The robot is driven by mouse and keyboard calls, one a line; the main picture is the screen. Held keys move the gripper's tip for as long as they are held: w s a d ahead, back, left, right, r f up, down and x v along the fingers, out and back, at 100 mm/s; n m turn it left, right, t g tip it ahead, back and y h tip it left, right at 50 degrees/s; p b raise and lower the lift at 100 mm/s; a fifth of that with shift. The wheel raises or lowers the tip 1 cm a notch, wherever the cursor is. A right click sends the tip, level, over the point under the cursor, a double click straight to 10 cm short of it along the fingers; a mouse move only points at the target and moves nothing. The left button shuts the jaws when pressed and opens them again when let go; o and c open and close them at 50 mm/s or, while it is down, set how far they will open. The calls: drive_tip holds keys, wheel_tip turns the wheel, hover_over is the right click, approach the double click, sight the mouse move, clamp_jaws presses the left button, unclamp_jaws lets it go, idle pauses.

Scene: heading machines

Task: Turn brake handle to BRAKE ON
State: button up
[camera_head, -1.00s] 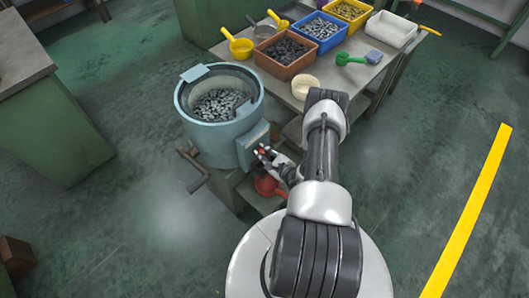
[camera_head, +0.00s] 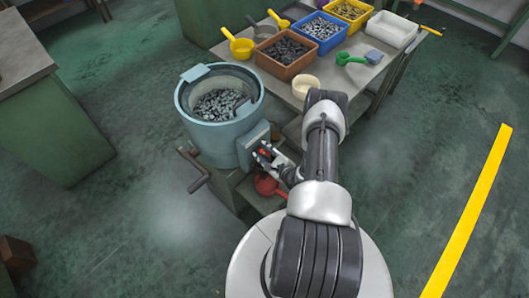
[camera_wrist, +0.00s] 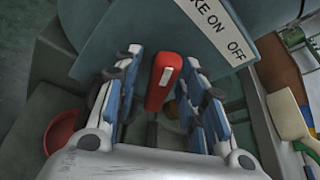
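The red brake handle (camera_wrist: 164,78) stands between the two fingers of my gripper (camera_wrist: 160,92) in the wrist view. A gap shows on its left side, and its upper right edge is close to the right finger; I cannot tell if they touch. A white label (camera_wrist: 216,28) above the handle reads "...KE ON" and "OFF"; its left part is cut off. The handle's top is near the ON wording. In the head view, my gripper (camera_head: 271,156) is at the box on the side of the blue-grey drum machine (camera_head: 217,137), and its fingers partly hide the handle.
A red funnel-like object (camera_head: 268,186) is below my gripper. A crank (camera_head: 198,183) sticks out at the machine's lower left. The table (camera_head: 350,80) behind holds several bins, scoops and a cream bowl (camera_head: 305,87). Open floor lies to the left and right.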

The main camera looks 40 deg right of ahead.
drive_tip(key=v, duration=1.2)
idle(0.5)
